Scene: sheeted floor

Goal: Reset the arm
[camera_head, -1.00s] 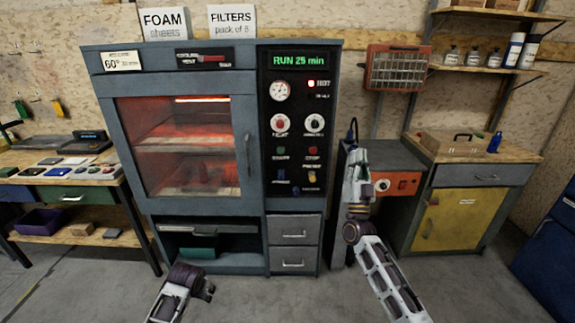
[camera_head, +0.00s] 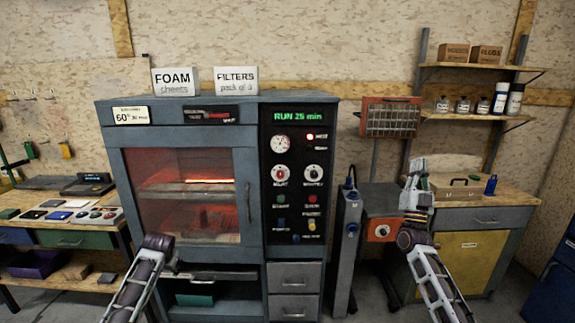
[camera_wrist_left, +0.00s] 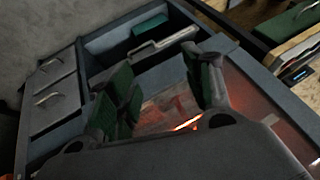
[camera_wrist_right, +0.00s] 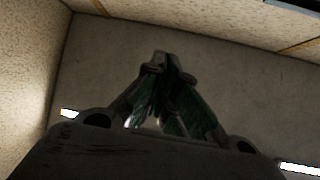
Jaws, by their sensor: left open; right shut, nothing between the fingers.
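My right gripper (camera_head: 415,172) points up in front of the workbench on the right, at the end of my raised right arm. In the right wrist view its green-padded fingers (camera_wrist_right: 164,62) meet at the tips with nothing between them. My left arm comes in at the lower left of the head view, in front of the oven (camera_head: 253,165); its gripper is mostly hidden there behind the wrist. In the left wrist view the left gripper (camera_wrist_left: 160,85) has its fingers spread and empty, with the oven's glowing window beyond them.
The oven's display reads "RUN 25 min". A grey post-like unit (camera_head: 347,240) stands right of the oven, beside a bench with a yellow door (camera_head: 466,262). A bench with small devices (camera_head: 75,216) stands at the left. A red cabinet (camera_head: 391,117) hangs on the wall.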

